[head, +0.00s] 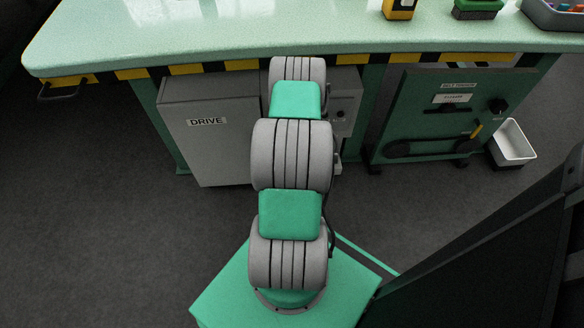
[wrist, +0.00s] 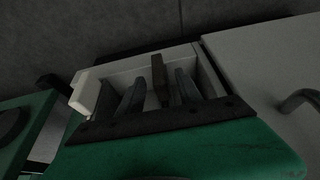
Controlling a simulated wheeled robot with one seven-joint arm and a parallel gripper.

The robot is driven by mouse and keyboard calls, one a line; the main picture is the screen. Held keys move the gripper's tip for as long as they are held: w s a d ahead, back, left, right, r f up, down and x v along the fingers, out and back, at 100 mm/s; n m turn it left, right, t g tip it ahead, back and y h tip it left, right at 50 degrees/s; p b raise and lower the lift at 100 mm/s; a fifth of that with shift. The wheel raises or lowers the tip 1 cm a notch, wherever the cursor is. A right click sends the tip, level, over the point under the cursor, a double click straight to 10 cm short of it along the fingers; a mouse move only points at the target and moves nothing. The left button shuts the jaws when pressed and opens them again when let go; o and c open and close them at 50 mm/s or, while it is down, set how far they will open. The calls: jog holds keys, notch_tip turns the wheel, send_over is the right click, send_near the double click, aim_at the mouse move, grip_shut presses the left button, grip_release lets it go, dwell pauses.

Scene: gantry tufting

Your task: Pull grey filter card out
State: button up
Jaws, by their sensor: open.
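In the dim wrist view, my gripper (wrist: 159,84) shows as two dark fingers rising from a dark bar on a green body. The fingers are apart. A narrow dark grey-brown piece (wrist: 158,66) stands between them, in front of or inside a pale open-topped housing (wrist: 125,73). It may be the grey filter card, but the dim light leaves that unclear. I cannot tell whether the fingers touch it. In the head view my own arm hides the gripper and the card.
The grey DRIVE cabinet (head: 209,137) stands under the green bench (head: 240,35). A green panel unit (head: 432,115) with knobs and a white bin (head: 513,143) stand to the right. A grey surface with a dark handle (wrist: 300,98) is at right in the wrist view.

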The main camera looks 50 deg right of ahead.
jog(key=shift+w+d+f, duration=0.1)
jog(key=shift+f, duration=0.2)
jog(key=shift+c, duration=0.2)
grip_shut()
jog(key=c, duration=0.6)
grip_release()
grip_shut()
